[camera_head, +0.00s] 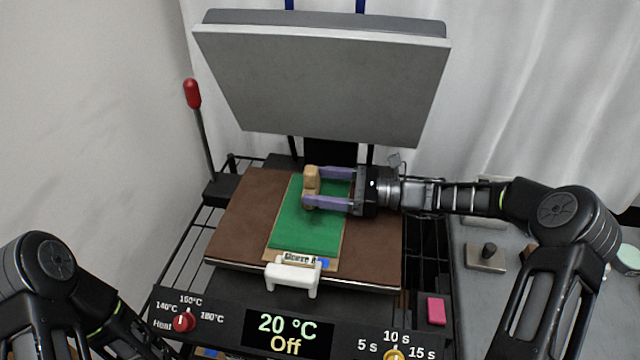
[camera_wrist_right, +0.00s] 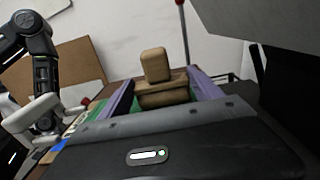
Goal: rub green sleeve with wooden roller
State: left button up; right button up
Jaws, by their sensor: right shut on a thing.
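The green sleeve (camera_head: 300,230) lies flat on a tan board on the brown press bed (camera_head: 240,215), with a printed label at its near end. My right gripper (camera_head: 310,188) reaches in from the right over the far half of the sleeve. It is shut on the wooden roller (camera_head: 312,178), which sits between its purple fingers. The right wrist view shows the roller (camera_wrist_right: 158,92) with a block-like upper part. I cannot tell whether the roller touches the sleeve. My left arm shows at the lower left; its gripper is out of view.
The heat press's grey upper plate (camera_head: 320,85) is raised behind the bed. A red-knobbed lever (camera_head: 193,95) stands at left. A white handle (camera_head: 293,277) and a control panel reading 20 °C, Off (camera_head: 287,335) are in front. A pink block (camera_head: 436,310) lies at right.

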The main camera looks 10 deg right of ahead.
aim_at(314, 223)
jog(key=shift+s+a+p, duration=0.35)
jog(key=shift+s, duration=0.45)
jog(key=shift+s+a+p, duration=0.3)
jog(key=shift+s, duration=0.45)
jog(key=shift+s+a+p, duration=0.2)
jog(key=shift+s+p, duration=0.05)
jog(key=shift+s, duration=0.25)
jog(key=shift+s+a+p, duration=0.2)
jog(key=shift+s, duration=0.25)
jog(key=shift+s+a+f, duration=0.15)
jog(key=shift+s+a, duration=0.1)
jog(key=shift+s, duration=0.35)
jog(key=shift+s+f, duration=0.15)
